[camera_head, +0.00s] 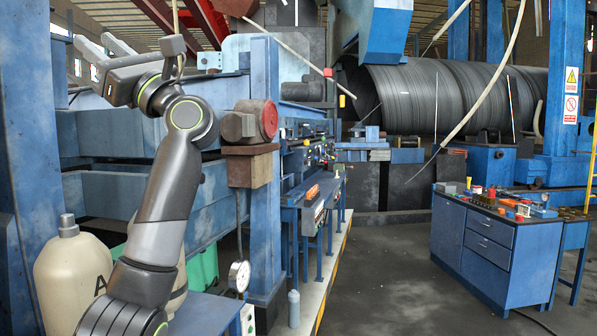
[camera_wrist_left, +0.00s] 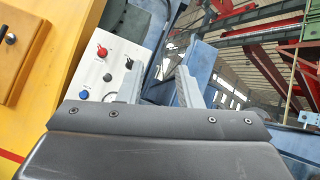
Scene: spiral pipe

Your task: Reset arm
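My left arm rises from the bottom left of the head view, and its gripper (camera_head: 95,42) is raised at the upper left, pointing up and to the left. Its two fingers stand apart with nothing visible between them. In the left wrist view the fingers of the left gripper (camera_wrist_left: 158,88) also show apart and empty, in front of a white control panel (camera_wrist_left: 112,65) with red, black and blue controls. I cannot tell whether a finger touches the panel. My right gripper is in neither view.
Blue machine framing (camera_head: 260,100) with a red round-ended motor (camera_head: 268,120) stands close to the arm. A cream gas cylinder (camera_head: 70,270) is at lower left. A large spiral pipe (camera_head: 430,95) lies behind. A blue workbench (camera_head: 490,245) stands right, with open floor (camera_head: 390,280) before it.

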